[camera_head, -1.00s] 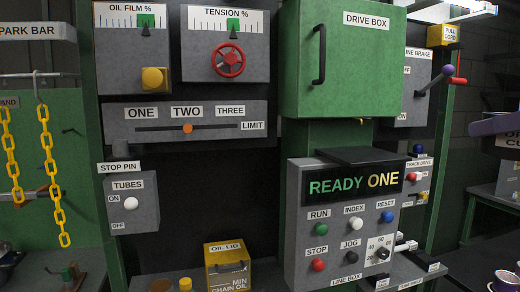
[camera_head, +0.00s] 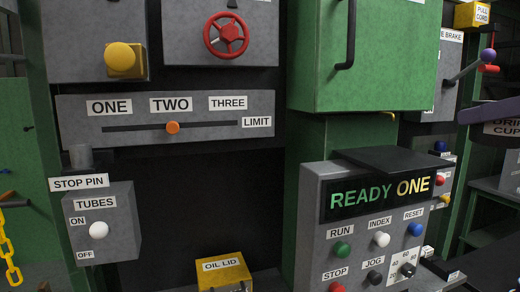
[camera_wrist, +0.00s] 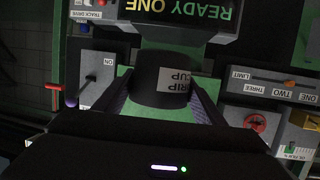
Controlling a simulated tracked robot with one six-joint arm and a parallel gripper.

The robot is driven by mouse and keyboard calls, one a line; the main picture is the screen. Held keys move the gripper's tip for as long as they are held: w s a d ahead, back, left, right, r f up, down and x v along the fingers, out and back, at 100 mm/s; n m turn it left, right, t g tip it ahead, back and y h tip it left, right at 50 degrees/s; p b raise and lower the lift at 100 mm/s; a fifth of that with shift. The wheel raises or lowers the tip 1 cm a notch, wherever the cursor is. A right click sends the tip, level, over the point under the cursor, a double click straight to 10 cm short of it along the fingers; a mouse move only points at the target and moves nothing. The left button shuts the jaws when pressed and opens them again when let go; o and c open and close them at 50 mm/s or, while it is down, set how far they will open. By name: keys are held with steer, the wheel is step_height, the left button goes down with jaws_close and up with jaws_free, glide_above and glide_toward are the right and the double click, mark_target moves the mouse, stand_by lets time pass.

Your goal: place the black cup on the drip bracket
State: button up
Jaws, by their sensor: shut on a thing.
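The black cup, with a white "DRIP CUP" label (camera_wrist: 172,80), is upright to upside down in the wrist picture, between the two purple fingers of my gripper (camera_wrist: 160,88). My gripper is shut on it. In the head view only part of the cup (camera_head: 512,140) shows at the right edge, below a purple finger (camera_head: 490,112). The cup is held in the air, apart from the panels. I cannot pick out the drip bracket for certain in either view.
The green drive box (camera_head: 365,50) juts out above the grey line box (camera_head: 315,210) with its dark top plate. The TUBES box (camera_head: 110,205) stands left, the oil lid box (camera_head: 222,270) low in the middle. The line brake lever (camera_head: 468,68) sticks out at right.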

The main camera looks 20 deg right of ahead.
steer(key=shift+w, duration=0.15)
steer(key=shift+w, duration=0.1)
glide_above(394, 157)
steer(key=shift+f, duration=1.7)
steer(key=shift+f, duration=1.75)
steer(key=shift+f, duration=0.1)
